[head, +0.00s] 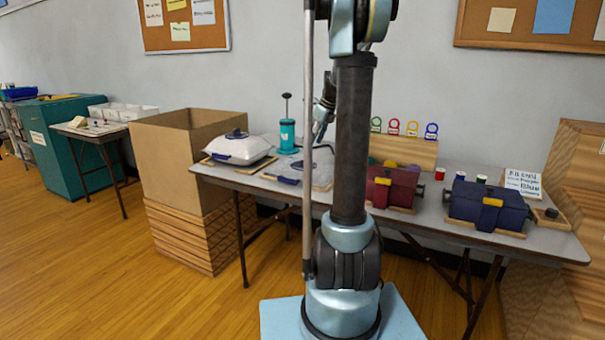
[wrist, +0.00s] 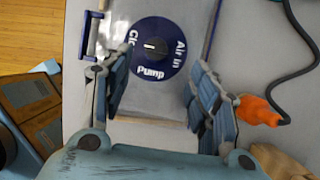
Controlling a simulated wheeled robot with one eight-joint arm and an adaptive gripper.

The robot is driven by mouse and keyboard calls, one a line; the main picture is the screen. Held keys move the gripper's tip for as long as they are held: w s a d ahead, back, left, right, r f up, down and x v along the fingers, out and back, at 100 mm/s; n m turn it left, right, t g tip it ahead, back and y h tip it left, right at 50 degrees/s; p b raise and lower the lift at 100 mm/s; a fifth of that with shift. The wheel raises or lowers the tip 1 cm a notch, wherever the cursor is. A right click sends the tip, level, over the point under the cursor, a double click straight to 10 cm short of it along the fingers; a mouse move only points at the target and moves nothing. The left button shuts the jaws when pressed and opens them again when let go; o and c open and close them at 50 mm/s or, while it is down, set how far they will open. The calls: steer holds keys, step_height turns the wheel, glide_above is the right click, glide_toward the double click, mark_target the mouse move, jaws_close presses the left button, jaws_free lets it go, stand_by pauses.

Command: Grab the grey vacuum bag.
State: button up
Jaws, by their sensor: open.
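A flat, pale grey vacuum bag (head: 320,176) lies on the long table behind my arm, which hides part of it. It also shows in the wrist view (wrist: 200,14), with a round navy valve dial (wrist: 158,48) marked "Air in", "Pump" and partly hidden "Clo…". A blue clip or handle (wrist: 88,38) is at its left edge. My gripper (wrist: 157,88) is open, its two fingers spread on either side below the dial, with nothing held between them. In the head view my gripper (head: 323,122) hangs above the bag; contact cannot be judged.
A plump white bag (head: 232,146) lies left of the grey one. A teal pump (head: 287,134) stands behind. Its dark hose and orange nozzle (wrist: 260,110) lie close to my right finger. Maroon (head: 400,186) and navy (head: 488,204) boxes sit right. A cardboard box (head: 170,165) stands left.

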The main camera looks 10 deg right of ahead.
mark_target(304, 159)
steer(key=shift+x, duration=4.6)
steer(key=shift+a, duration=0.15)
jaws_close()
